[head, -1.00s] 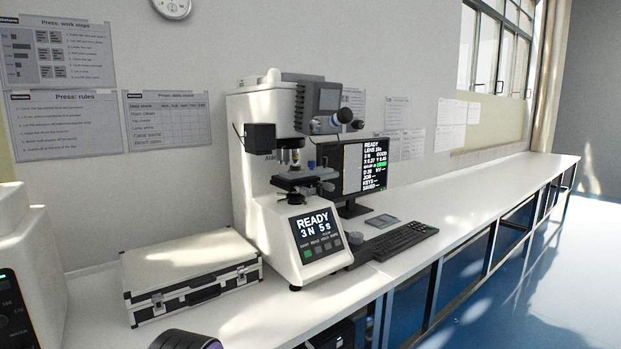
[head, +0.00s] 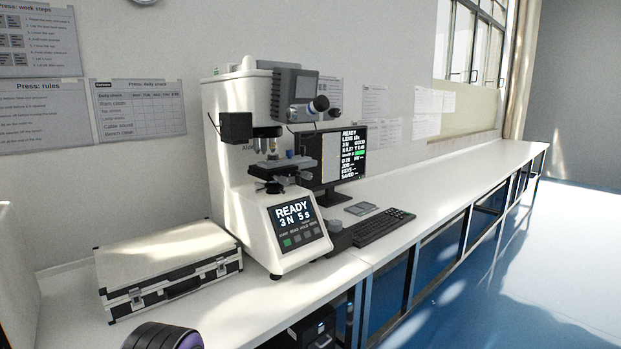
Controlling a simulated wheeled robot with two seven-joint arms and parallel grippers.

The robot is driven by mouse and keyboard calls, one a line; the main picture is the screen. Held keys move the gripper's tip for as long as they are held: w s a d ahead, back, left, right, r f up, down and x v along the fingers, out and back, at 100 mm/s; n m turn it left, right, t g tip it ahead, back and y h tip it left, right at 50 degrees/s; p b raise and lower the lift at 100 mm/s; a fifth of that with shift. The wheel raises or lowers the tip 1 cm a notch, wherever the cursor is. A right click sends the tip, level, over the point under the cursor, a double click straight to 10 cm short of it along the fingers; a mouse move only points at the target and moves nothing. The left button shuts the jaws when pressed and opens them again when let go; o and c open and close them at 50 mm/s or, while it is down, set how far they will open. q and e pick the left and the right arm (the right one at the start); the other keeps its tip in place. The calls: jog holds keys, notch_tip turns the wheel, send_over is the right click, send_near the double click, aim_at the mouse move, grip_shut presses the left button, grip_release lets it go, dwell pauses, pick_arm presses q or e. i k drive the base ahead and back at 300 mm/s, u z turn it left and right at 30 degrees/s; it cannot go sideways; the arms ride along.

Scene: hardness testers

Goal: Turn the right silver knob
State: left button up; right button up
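The white hardness tester (head: 238,150) stands on the bench left of centre, its front screen (head: 294,214) reading READY, 3 N 5 s. Its dark specimen stage (head: 280,167) sits under the objectives (head: 267,133). A small silver knob (head: 306,175) appears to stick out at the stage's right side; it is too small to see its marks or angle. A dark and silver knob (head: 320,103) is at the right of the upper head. Neither gripper is in view. A dark, purple-ended part at the bottom left looks like my arm.
A silver case (head: 165,265) lies left of the tester. A monitor (head: 345,155), keyboard (head: 380,228) and small grey box (head: 340,236) stand to its right. The white bench (head: 450,170) is clear farther right, with blue floor in front.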

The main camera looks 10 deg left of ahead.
aim_at(308, 176)
jog(key=u, duration=0.35)
jog(key=k, duration=0.35)
jog(key=z, duration=1.5)
jog(key=i, duration=1.4)
jog(key=u, duration=0.75)
